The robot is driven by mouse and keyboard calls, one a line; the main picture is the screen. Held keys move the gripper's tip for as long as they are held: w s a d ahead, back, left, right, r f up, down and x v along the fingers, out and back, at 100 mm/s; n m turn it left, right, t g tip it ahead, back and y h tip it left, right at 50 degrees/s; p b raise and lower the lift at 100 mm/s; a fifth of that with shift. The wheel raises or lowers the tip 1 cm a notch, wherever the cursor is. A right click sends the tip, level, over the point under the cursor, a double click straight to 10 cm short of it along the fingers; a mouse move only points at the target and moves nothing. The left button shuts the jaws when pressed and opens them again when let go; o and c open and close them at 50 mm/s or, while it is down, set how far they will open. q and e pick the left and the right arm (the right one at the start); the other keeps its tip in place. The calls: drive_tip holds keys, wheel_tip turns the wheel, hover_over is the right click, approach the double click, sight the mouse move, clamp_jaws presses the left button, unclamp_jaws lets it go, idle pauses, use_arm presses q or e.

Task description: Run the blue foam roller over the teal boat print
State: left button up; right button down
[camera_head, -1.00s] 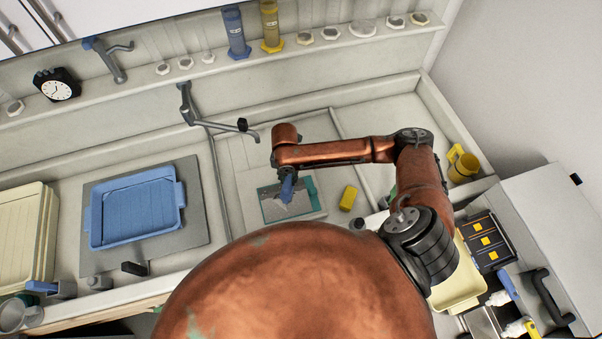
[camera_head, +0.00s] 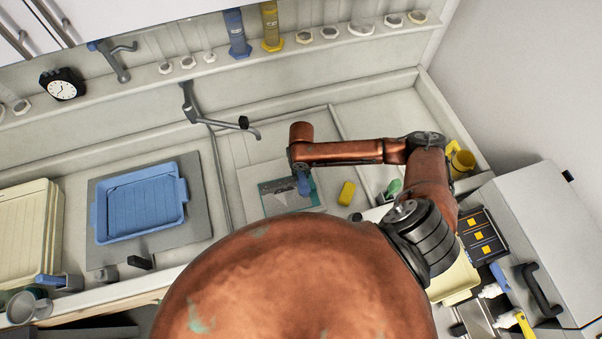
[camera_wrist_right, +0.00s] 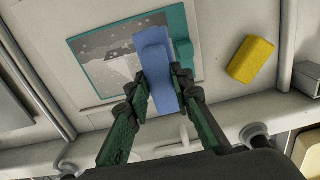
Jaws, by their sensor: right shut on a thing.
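The teal boat print (camera_head: 276,199) lies flat on a pale board in the sink area, with a teal border around a grey picture. It also shows in the right wrist view (camera_wrist_right: 105,55). The blue foam roller (camera_wrist_right: 152,50) is over the right part of the print, and it also shows in the head view (camera_head: 304,187). My right gripper (camera_wrist_right: 163,85) is shut on the roller's near part. Whether the roller touches the print cannot be told. The roller and gripper hide part of the picture. My left gripper is not in view.
A yellow sponge (camera_head: 346,193) lies right of the print. A blue tray (camera_head: 183,190) sits on a grey mat (camera_head: 205,200) at left, beside cream trays (camera_head: 25,215). A grey tap (camera_head: 213,122) reaches over the basin behind the print. A yellow mug (camera_head: 462,163) stands at the right.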

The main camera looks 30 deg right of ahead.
drive_tip(key=shift+f+b, duration=1.45)
drive_tip(key=shift+f, duration=1.15)
drive_tip(key=shift+a, duration=0.1)
drive_tip(key=shift+w+a+p, duration=0.2)
drive_tip(key=shift+w+a, duration=0.05)
drive_tip(key=shift+a, duration=0.7)
drive_tip(key=shift+w+a+p, duration=0.15)
drive_tip(key=shift+w+a, duration=0.1)
drive_tip(key=shift+a, duration=0.7)
drive_tip(key=a, duration=0.2)
drive_tip(key=w+a, duration=0.1)
drive_tip(key=shift+a+p, duration=0.3)
drive_tip(key=shift+a, duration=0.1)
drive_tip(key=shift+r, duration=0.1)
drive_tip(key=shift+w+a, duration=0.3)
drive_tip(key=shift+a, duration=0.7)
drive_tip(key=shift+w+a, duration=0.25)
drive_tip(key=shift+a, duration=0.7)
